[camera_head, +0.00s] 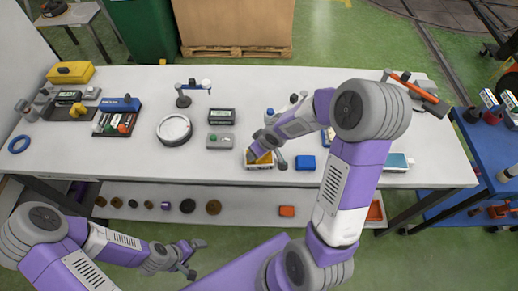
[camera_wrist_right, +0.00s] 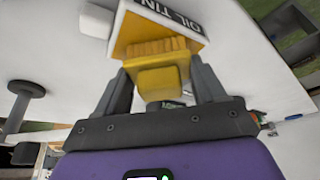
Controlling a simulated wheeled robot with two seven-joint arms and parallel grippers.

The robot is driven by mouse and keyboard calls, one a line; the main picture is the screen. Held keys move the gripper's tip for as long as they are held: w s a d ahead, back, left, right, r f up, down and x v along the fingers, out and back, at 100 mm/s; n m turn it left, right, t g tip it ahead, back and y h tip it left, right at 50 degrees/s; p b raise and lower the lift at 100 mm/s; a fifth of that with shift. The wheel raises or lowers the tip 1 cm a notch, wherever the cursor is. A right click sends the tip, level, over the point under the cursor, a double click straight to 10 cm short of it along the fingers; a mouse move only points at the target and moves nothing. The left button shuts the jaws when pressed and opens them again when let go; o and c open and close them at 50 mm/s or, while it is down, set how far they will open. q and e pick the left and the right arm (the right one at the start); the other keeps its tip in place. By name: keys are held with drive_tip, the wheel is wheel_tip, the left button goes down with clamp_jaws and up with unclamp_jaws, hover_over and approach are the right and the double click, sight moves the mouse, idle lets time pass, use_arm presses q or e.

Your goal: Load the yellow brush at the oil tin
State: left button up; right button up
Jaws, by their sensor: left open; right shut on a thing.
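The yellow brush (camera_wrist_right: 163,84) is held between the two fingers of my right gripper (camera_wrist_right: 162,78), its bristles pointing at the oil tin. The oil tin (camera_wrist_right: 185,18), a pale open box with a dark "OIL TIN" label and a yellow inside, lies just past the bristles in the right wrist view. The bristles overlap its opening; I cannot tell whether they touch the inside. In the head view my right gripper (camera_head: 260,151) is over the tin (camera_head: 259,166) at the table's front edge and partly hides it. My left gripper (camera_head: 193,258) is open and empty, low in front of the table.
A lower shelf (camera_head: 240,196) holds several small round parts. A blue cart (camera_head: 480,150) stands at right.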

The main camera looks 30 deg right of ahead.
drive_tip(key=shift+r+p, duration=2.6)
drive_tip(key=shift+r, duration=0.7)
drive_tip(key=shift+f, duration=0.1)
